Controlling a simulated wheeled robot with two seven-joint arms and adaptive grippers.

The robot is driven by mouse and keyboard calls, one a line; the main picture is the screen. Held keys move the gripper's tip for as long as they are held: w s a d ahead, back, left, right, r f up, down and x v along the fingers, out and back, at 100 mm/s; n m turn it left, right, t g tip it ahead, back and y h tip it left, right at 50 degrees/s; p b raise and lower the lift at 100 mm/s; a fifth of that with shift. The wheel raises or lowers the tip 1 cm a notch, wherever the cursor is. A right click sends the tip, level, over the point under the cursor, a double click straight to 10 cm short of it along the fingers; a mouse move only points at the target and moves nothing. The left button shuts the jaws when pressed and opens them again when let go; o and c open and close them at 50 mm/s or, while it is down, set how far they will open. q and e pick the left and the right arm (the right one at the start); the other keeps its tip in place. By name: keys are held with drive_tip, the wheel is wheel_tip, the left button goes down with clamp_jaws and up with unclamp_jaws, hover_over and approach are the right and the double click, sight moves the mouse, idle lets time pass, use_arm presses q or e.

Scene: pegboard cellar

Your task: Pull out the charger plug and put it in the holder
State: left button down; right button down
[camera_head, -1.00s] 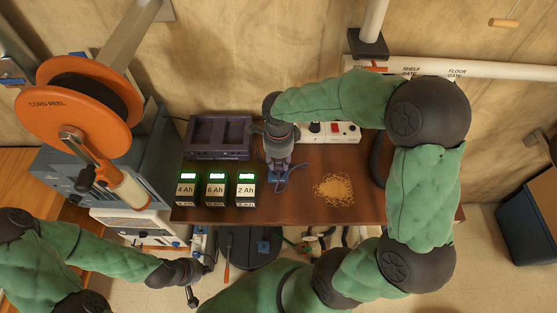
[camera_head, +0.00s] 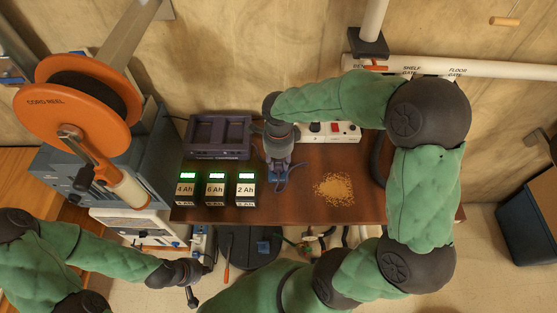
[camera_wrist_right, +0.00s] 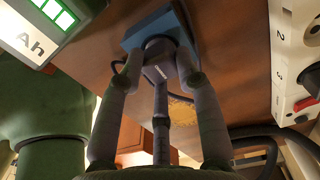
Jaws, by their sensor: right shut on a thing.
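The grey charger plug (camera_wrist_right: 157,68) is between the fingers of my right gripper (camera_wrist_right: 155,75), which is shut on it. In the head view the right gripper (camera_head: 277,171) is over this block on the bench, hiding the plug. The white power strip (camera_head: 346,132) with a red switch stands behind to the right. My left gripper (camera_head: 198,283) hangs low left, off the bench; its finger opening is unclear.
Three battery packs (camera_head: 216,189) with green displays stand left of the blue block. A purple tray (camera_head: 218,135) lies behind them. A pile of yellow grains (camera_head: 334,189) lies to the right. The orange cord reel (camera_head: 58,117) rises at the left.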

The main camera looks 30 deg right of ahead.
sight(279, 163)
idle(0.4)
drive_tip(key=c, duration=0.8)
unclamp_jaws()
drive_tip(key=o, duration=0.5)
drive_tip(key=shift+r, duration=0.15)
drive_tip(key=shift+r+p, duration=2.2)
drive_tip(key=shift+r, duration=1.25)
drive_tip(key=shift+r, duration=0.1)
